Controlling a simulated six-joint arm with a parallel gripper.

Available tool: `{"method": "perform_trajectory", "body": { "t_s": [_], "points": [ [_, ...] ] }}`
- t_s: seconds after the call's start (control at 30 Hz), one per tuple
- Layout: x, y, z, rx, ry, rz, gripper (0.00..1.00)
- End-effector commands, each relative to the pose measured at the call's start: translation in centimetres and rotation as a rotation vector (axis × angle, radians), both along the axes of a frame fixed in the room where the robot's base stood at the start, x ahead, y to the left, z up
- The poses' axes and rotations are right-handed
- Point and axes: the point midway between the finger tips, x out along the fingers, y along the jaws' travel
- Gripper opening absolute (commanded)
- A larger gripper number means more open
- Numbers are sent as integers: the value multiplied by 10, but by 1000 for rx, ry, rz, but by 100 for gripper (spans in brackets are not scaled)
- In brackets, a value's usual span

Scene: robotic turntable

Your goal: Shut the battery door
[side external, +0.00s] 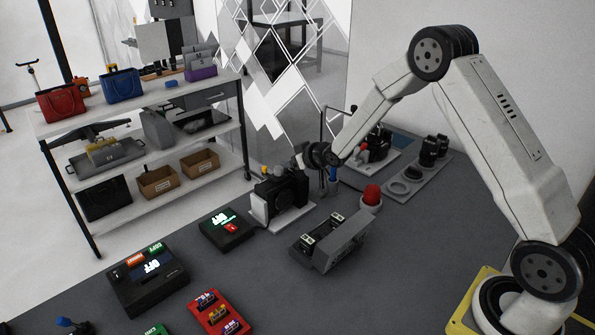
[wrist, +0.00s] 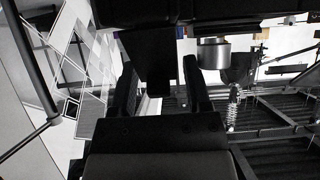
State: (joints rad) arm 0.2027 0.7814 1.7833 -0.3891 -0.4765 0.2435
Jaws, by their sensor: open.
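A black camera-like device (side external: 283,188) stands on a pale base on the grey table in the side view, with a white panel at its left. In the wrist view a large black body (wrist: 200,12) fills the top, and a dark flap (wrist: 156,66) hangs from it. The flap appears to be the battery door, standing open. My gripper (wrist: 158,75) is open, with one finger on each side of the flap; I cannot tell whether they touch it. In the side view my gripper (side external: 302,165) is just behind the device, its fingers largely hidden.
A grey box (side external: 345,240) with slots and a red dome button (side external: 372,195) stand to the right. Black display boxes (side external: 148,280) and a red tray (side external: 220,315) lie in front. A shelf unit (side external: 140,100) stands behind left. Bare table lies between the items.

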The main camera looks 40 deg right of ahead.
Motion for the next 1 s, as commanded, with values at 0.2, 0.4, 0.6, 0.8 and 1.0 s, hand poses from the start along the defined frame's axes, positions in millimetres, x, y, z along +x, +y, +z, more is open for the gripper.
{"method": "perform_trajectory", "body": {
  "t_s": [0.2, 0.4, 0.6, 0.8, 1.0],
  "points": [
    [-18, 0, 11, -1, 0, -1, 62],
    [-37, -1, 23, -1, 0, -1, 62],
    [-52, 0, 31, -1, 0, 1, 62],
    [-58, 0, 34, 0, 1, 0, 62],
    [-59, 0, 35, 0, 1, 0, 62]
  ]
}}
